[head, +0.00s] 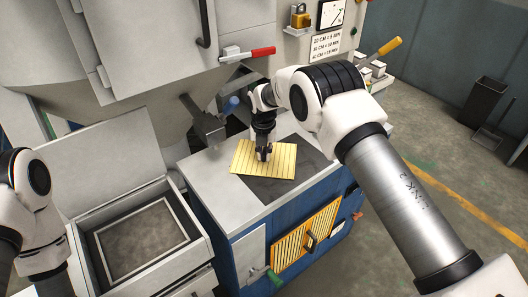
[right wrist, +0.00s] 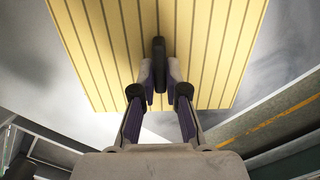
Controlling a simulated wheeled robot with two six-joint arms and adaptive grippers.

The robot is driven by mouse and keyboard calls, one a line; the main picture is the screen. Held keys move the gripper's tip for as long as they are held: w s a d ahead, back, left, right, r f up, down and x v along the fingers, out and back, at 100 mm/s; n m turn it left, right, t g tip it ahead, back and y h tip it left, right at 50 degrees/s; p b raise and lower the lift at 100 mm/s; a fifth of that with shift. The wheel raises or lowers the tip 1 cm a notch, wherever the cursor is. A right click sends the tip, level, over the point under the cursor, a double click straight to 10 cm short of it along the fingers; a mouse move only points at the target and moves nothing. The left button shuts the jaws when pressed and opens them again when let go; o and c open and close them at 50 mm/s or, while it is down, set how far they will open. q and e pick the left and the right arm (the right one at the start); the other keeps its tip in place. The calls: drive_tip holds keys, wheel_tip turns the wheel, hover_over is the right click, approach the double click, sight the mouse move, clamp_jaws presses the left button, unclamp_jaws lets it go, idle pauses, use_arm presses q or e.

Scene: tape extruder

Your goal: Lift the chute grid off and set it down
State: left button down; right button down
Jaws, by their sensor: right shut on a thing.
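The chute grid is a pale yellow slatted panel (head: 285,162) over the dark patch on the top of the blue cabinet in the head view. My right gripper (head: 263,150) is shut on its dark handle, near the middle of the panel. In the right wrist view the grid (right wrist: 215,45) fills the upper middle, and the fingers of my right gripper (right wrist: 158,72) close around the black handle. I cannot tell whether the grid touches the top or hangs just above it. Only part of my left arm shows at the left edge; its gripper is out of view.
The blue cabinet (head: 328,190) has a grey top and a yellow slatted front panel (head: 305,240) with a handle. An open grey bin (head: 140,240) stands at left. A lever with a red handle (head: 262,52) and a grey chute (head: 205,125) are behind the grid.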

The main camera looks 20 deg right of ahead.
drive_tip(key=c, duration=1.1)
unclamp_jaws()
drive_tip(key=shift+r, duration=0.1)
